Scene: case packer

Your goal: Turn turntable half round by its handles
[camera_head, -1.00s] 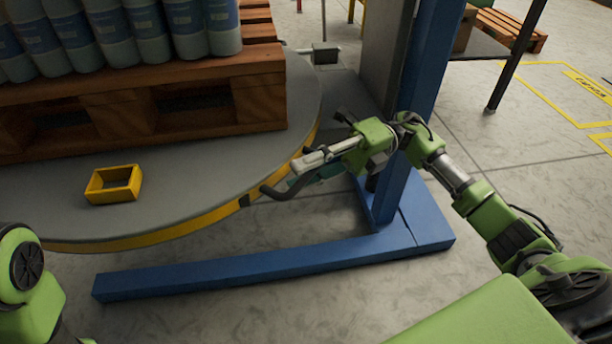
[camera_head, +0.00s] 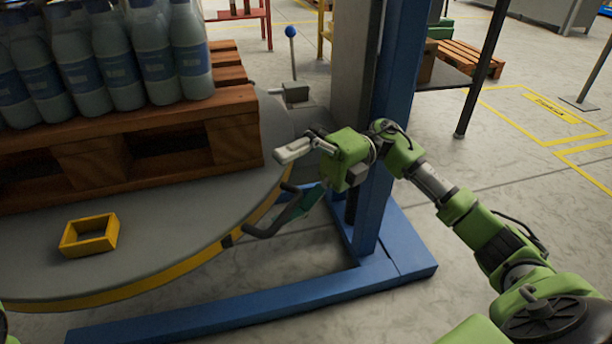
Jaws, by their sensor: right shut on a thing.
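The grey round turntable (camera_head: 190,240) with a yellow rim fills the left and carries a wooden pallet (camera_head: 235,138) of bottles. A black curved handle (camera_head: 262,233) sticks out from its rim at the right. My right gripper (camera_head: 283,190) is at this handle, with a pale finger above and a dark teal finger lower down beside the bar. It is shut on the handle; the exact contact is partly hidden. My left gripper is out of view. No other handle shows.
A blue post (camera_head: 395,120) with a blue floor beam (camera_head: 240,305) stands close to my right arm. A blue-knobbed lever (camera_head: 291,55) rises behind. Open floor lies to the right.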

